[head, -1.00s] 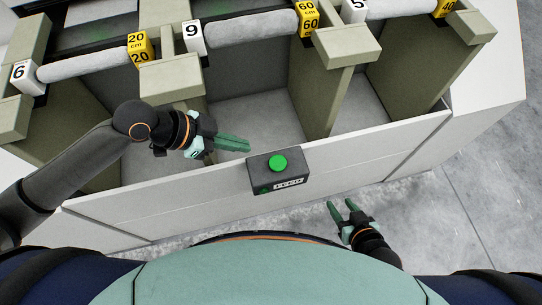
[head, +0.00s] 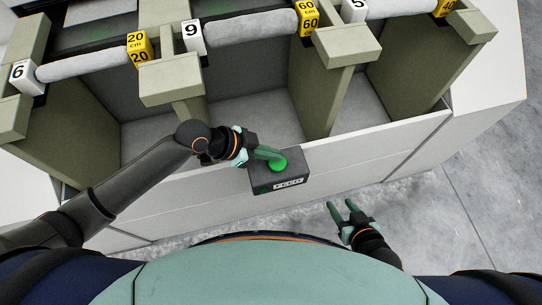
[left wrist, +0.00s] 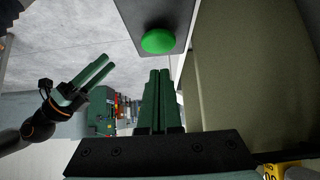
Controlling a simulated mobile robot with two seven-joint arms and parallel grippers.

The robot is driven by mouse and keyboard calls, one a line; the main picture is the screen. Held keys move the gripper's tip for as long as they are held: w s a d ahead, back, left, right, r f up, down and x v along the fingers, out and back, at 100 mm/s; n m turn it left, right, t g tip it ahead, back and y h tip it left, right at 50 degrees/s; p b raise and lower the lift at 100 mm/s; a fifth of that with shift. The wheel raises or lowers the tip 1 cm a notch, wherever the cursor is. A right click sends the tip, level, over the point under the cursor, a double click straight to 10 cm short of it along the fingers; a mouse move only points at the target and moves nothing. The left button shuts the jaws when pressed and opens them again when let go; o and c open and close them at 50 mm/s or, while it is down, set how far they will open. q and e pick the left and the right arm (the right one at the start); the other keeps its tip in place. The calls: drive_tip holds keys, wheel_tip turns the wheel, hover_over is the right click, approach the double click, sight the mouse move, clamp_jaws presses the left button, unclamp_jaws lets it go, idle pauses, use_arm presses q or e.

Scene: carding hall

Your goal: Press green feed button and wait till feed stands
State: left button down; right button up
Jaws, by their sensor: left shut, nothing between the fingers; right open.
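The green feed button (head: 279,166) is a round dome on a dark box (head: 262,182) labelled FEED, fixed at the front wall's top edge. It also shows in the left wrist view (left wrist: 158,41). My left gripper (head: 277,155) is shut and empty. In the head view its fingertips overlap the button's upper left side. In the left wrist view the fingertips (left wrist: 160,71) appear just below the button, with a small gap; I cannot tell whether they touch it. My right gripper (head: 343,204) is open and empty, below and right of the box.
Behind the front wall (head: 385,142) are open bays split by olive dividers (head: 322,90). Grey fibre rolls (head: 88,65) lie across the back between yellow (head: 139,47) and white (head: 191,37) number blocks. Grey floor (head: 500,190) is clear at right.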

sight(278, 163)
use_arm(q)
drive_tip(key=shift+f, duration=1.3)
